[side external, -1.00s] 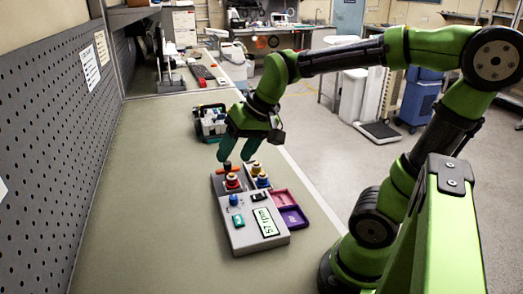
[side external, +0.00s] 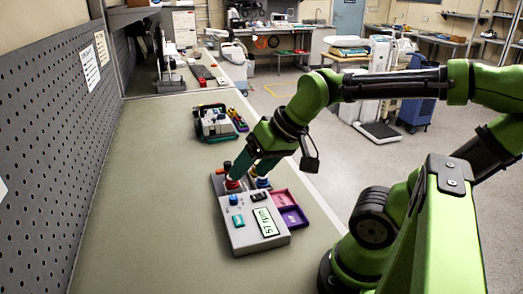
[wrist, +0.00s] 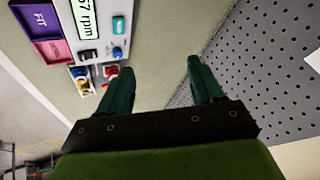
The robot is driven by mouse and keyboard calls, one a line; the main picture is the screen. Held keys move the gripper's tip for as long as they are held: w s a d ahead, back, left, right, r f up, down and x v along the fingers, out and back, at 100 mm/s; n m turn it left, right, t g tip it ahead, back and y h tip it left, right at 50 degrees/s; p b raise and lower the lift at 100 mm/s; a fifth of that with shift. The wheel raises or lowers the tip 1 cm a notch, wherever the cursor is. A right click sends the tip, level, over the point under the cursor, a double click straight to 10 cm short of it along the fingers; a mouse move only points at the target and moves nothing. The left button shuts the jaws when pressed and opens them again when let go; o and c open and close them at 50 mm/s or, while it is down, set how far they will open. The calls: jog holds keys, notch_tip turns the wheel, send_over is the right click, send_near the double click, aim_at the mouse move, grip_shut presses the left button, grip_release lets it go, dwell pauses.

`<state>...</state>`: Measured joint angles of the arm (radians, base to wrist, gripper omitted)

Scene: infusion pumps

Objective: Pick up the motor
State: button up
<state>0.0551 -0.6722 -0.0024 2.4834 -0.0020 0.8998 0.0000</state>
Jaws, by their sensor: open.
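The grey pump unit (side external: 250,226) stands on the bench with a lit rpm display, a teal button and a blue knob. At its far end are a red-capped part (side external: 232,184) and a blue-and-yellow part (side external: 263,182). I cannot tell which part is the motor. My gripper (side external: 243,168) is tilted over the far end, its fingertips close to the red-capped part; contact is unclear. In the wrist view my gripper (wrist: 158,76) is open with bare bench between its fingers; the red-capped part (wrist: 112,71) lies left of them, partly hidden by the left finger.
Pink and purple trays (side external: 287,205) sit against the unit's right side. A second device (side external: 213,123) stands farther back on the bench (side external: 150,200). A perforated wall panel (side external: 50,150) borders the bench on the left. The bench left of the unit is clear.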

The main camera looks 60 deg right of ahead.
jog(key=w+d+f+n+g+h, duration=0.1)
jog(key=w+d+f, duration=0.1)
jog(key=w+d, duration=0.5)
jog(key=w+d+f+n+g+h, duration=0.1)
jog(key=w+d+f+h, duration=0.1)
jog(key=w+d, duration=0.5)
jog(key=x, duration=0.5)
jog(key=s+d+x, duration=0.1)
jog(key=x, duration=0.4)
jog(key=s+d+x, duration=0.1)
jog(key=x, duration=0.4)
jog(key=shift+s+f, duration=0.1)
jog(key=shift+f, duration=0.65)
jog(key=c, duration=1.1)
jog(key=shift+c, duration=0.2)
jog(key=shift+r, duration=0.15)
